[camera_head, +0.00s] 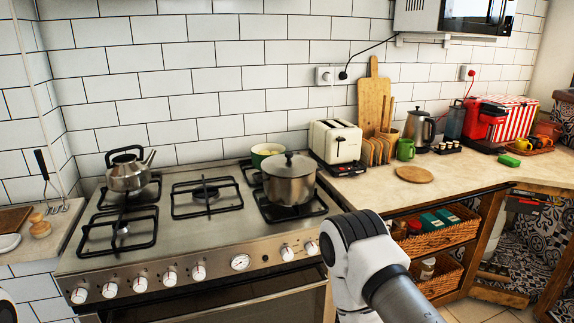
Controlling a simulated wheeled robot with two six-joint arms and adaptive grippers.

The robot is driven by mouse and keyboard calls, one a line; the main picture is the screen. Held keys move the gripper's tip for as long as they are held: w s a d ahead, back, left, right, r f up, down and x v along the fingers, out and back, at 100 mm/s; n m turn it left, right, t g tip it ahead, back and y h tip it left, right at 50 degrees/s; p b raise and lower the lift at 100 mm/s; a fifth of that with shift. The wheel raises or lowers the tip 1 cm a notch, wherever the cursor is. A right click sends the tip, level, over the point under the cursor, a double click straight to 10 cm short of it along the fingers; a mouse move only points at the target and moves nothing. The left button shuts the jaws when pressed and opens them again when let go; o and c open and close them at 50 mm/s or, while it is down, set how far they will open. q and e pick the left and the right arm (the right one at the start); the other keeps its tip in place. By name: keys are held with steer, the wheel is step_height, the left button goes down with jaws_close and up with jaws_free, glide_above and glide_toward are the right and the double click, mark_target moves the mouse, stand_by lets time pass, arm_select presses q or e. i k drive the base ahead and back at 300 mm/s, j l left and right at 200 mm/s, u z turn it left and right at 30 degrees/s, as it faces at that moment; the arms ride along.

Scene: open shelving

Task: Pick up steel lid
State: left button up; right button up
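The steel lid (289,164) sits on top of a steel pot (289,187), with a dark knob at its centre. The pot stands on the right front burner of the gas stove. My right arm comes in from the bottom, in front of the stove's right side and below the pot. Its gripper fingers do not show. Of my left arm only a small piece shows at the bottom left corner, and its gripper is out of view.
The stove (180,236) also holds a steel kettle (130,172) at the back left. A green pot (267,151) is behind the lidded pot. A toaster (336,144) stands close to the right on the counter. A round wooden board (413,174) lies further right. Baskets (440,236) sit on the shelves below. The stove's front left and middle are clear.

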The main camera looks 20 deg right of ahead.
mark_target(288, 164)
steer(key=i+l, duration=0.2)
steer(key=l, duration=0.25)
steer(key=i+l, duration=0.25)
steer(key=l, duration=0.2)
steer(key=i+l+z, duration=0.1)
steer(key=l, duration=0.35)
steer(key=i+l, duration=0.6)
steer(key=l, duration=0.25)
